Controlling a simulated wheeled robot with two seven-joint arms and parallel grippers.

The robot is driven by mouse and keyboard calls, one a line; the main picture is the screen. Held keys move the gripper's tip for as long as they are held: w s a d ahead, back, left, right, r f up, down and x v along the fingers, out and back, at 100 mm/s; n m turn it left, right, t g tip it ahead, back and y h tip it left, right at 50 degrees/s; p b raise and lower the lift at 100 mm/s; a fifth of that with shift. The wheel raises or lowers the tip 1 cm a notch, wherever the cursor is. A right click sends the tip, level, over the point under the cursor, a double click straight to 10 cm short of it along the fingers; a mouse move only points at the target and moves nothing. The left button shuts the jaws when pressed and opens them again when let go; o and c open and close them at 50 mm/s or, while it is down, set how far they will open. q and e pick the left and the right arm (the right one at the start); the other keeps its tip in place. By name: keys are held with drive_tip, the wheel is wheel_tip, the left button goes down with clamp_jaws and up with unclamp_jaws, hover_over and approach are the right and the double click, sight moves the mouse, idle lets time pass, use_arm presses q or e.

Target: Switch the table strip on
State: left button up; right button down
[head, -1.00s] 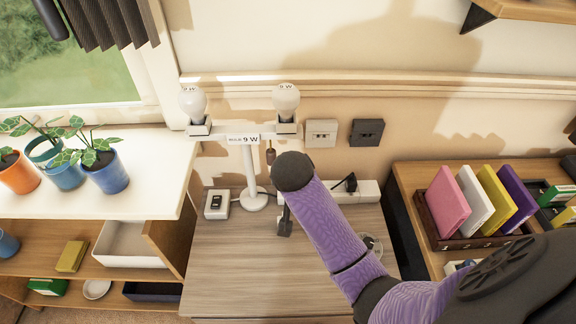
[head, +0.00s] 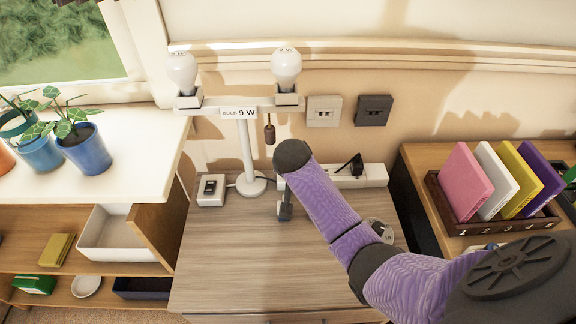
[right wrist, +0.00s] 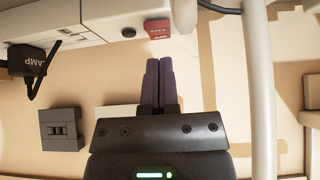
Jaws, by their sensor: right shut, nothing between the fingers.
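The white table strip (head: 374,176) lies along the back of the wooden table, partly hidden behind my right arm. A black plug (head: 352,164) sits in it. In the right wrist view the strip (right wrist: 100,15) runs across the top left, with a small red switch-like part (right wrist: 158,28) at its end and a black plug marked AMP (right wrist: 27,62). My right gripper (head: 285,208) is shut and empty, pointing down near the strip's left end. In the right wrist view its fingertips (right wrist: 158,62) are just below the red part; I cannot tell whether they touch. My left gripper is out of view.
A white lamp stand (head: 246,150) with two bulbs rises close to my right gripper. A white switch box (head: 211,190) is left of it. Wall sockets (head: 323,112) are behind. A rack of coloured books (head: 455,215) stands right.

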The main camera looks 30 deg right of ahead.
wheel_tip(320, 180, down, 2)
drive_tip(key=shift+s+a+f+b, duration=0.1)
drive_tip(key=shift+b, duration=0.3)
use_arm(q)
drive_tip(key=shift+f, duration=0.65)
use_arm(e)
drive_tip(key=shift+s+a+f+p, duration=0.1)
drive_tip(key=shift+f+p, duration=0.1)
drive_tip(key=shift+p, duration=0.15)
drive_tip(key=shift+r+p, duration=0.65)
drive_tip(key=shift+p, duration=0.05)
drive_tip(key=shift+r, duration=0.2)
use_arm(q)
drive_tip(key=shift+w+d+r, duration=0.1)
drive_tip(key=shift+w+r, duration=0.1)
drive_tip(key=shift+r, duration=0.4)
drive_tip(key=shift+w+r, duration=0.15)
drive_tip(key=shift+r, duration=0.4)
use_arm(e)
drive_tip(key=shift+f, duration=0.1)
